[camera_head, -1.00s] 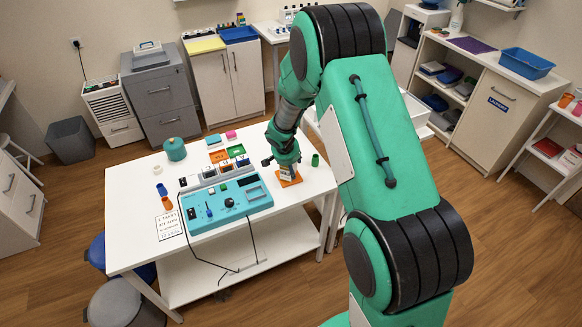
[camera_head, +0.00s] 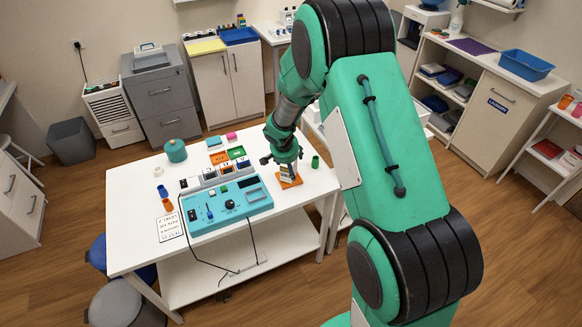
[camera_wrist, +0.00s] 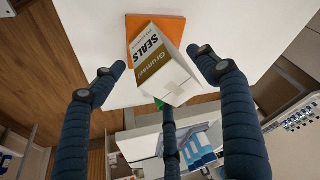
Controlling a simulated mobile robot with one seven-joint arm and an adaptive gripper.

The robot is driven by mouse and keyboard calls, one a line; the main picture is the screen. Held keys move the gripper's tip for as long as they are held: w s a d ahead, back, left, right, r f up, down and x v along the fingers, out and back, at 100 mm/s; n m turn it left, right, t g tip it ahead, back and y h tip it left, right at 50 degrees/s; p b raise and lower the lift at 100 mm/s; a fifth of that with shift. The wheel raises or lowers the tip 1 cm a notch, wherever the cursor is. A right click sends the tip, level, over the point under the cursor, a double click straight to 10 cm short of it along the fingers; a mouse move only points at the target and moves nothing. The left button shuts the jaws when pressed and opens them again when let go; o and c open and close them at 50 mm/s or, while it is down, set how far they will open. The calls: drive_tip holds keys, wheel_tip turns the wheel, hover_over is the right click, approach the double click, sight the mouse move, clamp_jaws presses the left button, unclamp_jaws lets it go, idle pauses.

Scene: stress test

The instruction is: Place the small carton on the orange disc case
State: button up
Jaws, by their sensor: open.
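The small carton (camera_wrist: 150,58), white and tan with "SEALS" printed on it, stands over the orange disc case (camera_wrist: 135,24) in the wrist view. In the head view the carton (camera_head: 286,169) appears to rest on the orange case (camera_head: 292,183), near the right end of the white table. My gripper (camera_wrist: 160,78) is open, with dark fingers spread on either side of the carton and a gap to it on both sides. In the head view my gripper (camera_head: 283,158) is just above the carton and partly hides it. The carton's underside is hidden.
A green cup (camera_head: 315,161) stands just right of the case. A turquoise control box (camera_head: 228,204) and several small coloured blocks lie to the left. A teal pot (camera_head: 175,150) stands farther back. The front left of the table (camera_head: 135,235) is mostly clear.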

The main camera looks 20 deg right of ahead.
drive_tip(key=p+v, duration=0.1)
drive_tip(key=v, duration=0.7)
drive_tip(key=shift+r, duration=0.45)
drive_tip(key=shift+r, duration=0.1)
drive_tip(key=s+a+r+n+t, duration=0.1)
drive_tip(key=s+a+r+n, duration=0.15)
drive_tip(key=s+r, duration=0.7)
drive_tip(key=s+a+r+n, duration=0.1)
drive_tip(key=s+a+r, duration=0.35)
drive_tip(key=r, duration=0.85)
drive_tip(key=s+a+r+n+y, duration=0.1)
drive_tip(key=s+a+r+n, duration=0.1)
drive_tip(key=s, duration=1)
drive_tip(key=s+a+r+n+t+y, duration=0.1)
drive_tip(key=s+a+r+n+y, duration=0.1)
drive_tip(key=s, duration=1.1)
wheel_tip(320, 180, up, 4)
drive_tip(key=shift+a+f+n, duration=0.1)
drive_tip(key=shift+a+n, duration=0.65)
drive_tip(key=shift+a, duration=0.35)
drive_tip(key=shift+s, duration=0.1)
